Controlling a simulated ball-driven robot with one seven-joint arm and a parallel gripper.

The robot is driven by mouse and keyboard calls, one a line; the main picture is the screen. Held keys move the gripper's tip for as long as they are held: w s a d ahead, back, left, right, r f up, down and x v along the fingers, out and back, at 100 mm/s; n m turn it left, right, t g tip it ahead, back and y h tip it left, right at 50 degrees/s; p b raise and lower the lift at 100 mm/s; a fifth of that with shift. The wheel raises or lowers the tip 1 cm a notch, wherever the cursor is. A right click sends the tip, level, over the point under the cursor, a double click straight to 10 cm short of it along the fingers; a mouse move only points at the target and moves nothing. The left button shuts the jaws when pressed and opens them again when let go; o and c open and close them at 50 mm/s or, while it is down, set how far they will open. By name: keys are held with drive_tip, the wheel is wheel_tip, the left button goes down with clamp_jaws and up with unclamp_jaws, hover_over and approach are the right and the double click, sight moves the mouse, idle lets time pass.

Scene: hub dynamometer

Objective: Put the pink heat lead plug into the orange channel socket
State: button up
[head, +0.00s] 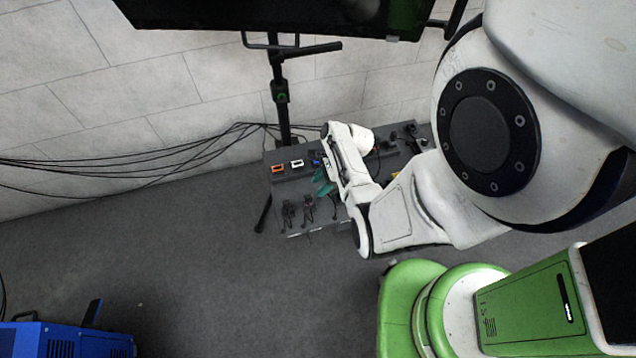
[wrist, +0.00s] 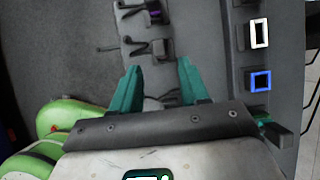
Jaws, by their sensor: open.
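The orange channel socket (head: 278,168) is at the left end of a socket row on the grey bench in the head view. It is outside the wrist view. My gripper (head: 321,182) has teal fingers; in the wrist view they are spread apart (wrist: 156,66) with nothing clamped. Several dark lead plugs lie along the bench's near side. One plug (wrist: 156,17) shows a small purple patch beyond the fingertips. Another dark plug (wrist: 160,49) is just past the fingertips, and a dark part shows between the fingers. I cannot make out which plug is pink.
A white socket (head: 297,163) and a blue socket (wrist: 260,81) continue the row. The bench (head: 280,190) stands near a block wall. A black screen (head: 270,15) hangs on a stand behind it. Black cables run left. A blue machine (head: 65,340) is on the floor; floor left of the bench is clear.

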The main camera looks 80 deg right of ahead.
sight(311, 195)
drive_tip(key=shift+b+x, duration=2.55)
drive_tip(key=shift+x, duration=1.35)
drive_tip(key=shift+s, duration=0.1)
clamp_jaws()
drive_tip(key=shift+r+p, duration=3.55)
drive_tip(key=shift+p, duration=0.3)
